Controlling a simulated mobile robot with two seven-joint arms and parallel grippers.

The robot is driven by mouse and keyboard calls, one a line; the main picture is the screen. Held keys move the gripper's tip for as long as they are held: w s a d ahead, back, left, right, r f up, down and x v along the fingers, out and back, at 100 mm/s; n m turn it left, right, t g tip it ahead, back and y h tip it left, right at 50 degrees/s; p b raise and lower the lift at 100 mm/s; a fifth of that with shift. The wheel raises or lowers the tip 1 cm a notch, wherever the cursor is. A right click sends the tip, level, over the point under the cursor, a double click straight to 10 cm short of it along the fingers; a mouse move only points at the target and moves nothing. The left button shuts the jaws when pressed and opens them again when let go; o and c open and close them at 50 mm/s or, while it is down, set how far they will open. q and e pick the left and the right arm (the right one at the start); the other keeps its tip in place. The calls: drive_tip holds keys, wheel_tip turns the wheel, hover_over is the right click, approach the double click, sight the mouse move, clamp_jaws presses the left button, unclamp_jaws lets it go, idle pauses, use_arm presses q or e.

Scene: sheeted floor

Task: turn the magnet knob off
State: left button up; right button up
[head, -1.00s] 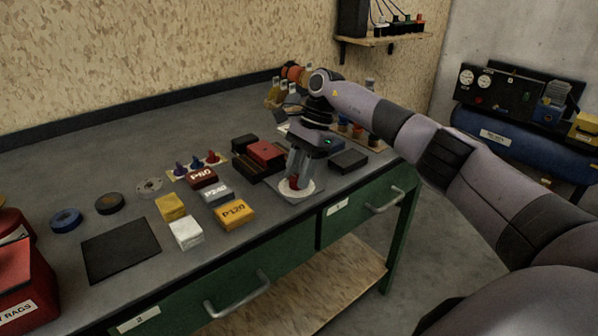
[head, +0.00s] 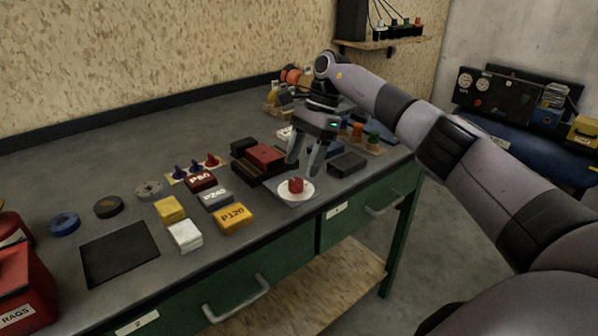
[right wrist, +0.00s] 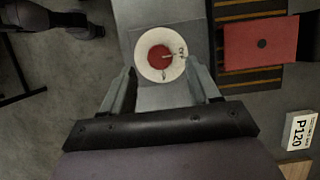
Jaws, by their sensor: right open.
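The red knob (head: 296,185) stands on a round white dial (head: 308,193) near the front edge of the bench. In the right wrist view the red knob (right wrist: 158,58) has a pale line pointing right, towards a small dark mark on the white dial (right wrist: 144,70). Another mark sits at the dial's lower side; both are too small to read surely. My right gripper (head: 303,169) is open and empty, above and slightly behind the knob, apart from it. In the wrist view its fingers (right wrist: 162,78) spread on either side below the dial. My left gripper is not in view.
A red block (head: 265,154) on dark blocks stands left of the gripper, and a black block (head: 347,164) right of it. Yellow P120 (head: 233,216) and other sanding blocks lie left of the dial. A black mat (head: 120,253) lies farther left.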

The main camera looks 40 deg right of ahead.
drive_tip(key=v, duration=0.3)
idle(0.6)
